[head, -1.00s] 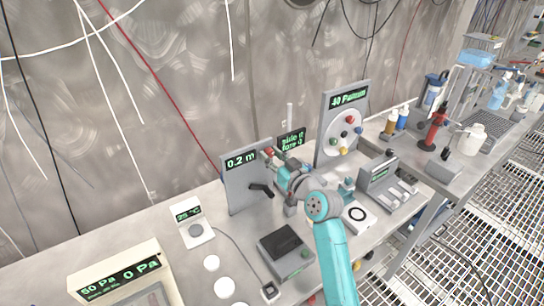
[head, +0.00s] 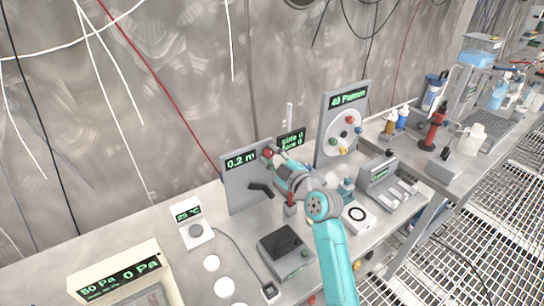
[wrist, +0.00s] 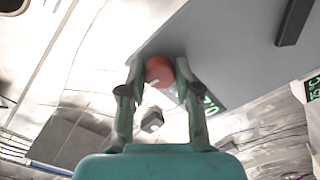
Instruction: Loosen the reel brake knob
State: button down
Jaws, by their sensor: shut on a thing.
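The reel panel (head: 238,195) is an upright grey plate on the bench with a green "0.2 m" display and a black crank handle (head: 262,190). The red brake knob (head: 268,153) is at its upper right edge, partly covered by my gripper (head: 273,157). In the wrist view, the round red knob (wrist: 160,72) sits between the two fingertips of my gripper (wrist: 159,68), which is shut on it. The grey panel (wrist: 235,45) and the dark crank bar (wrist: 294,22) show to the right of the fingers.
A small dark display (head: 291,140) stands just behind the gripper. A grey panel with a "40 Pa" display and coloured knobs (head: 342,125) is to the right. A black-topped box (head: 286,243) sits in front, left of my arm. Bare bench (head: 130,225) lies at the left.

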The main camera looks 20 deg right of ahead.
jog(key=shift+f+n, duration=0.15)
jog(key=shift+n, duration=0.45)
jog(key=c, duration=0.8)
grip_release()
jog(key=s+d, duration=0.2)
jog(key=s, duration=0.9)
jog(key=shift+s+d, duration=0.15)
jog(key=shift+s, duration=0.25)
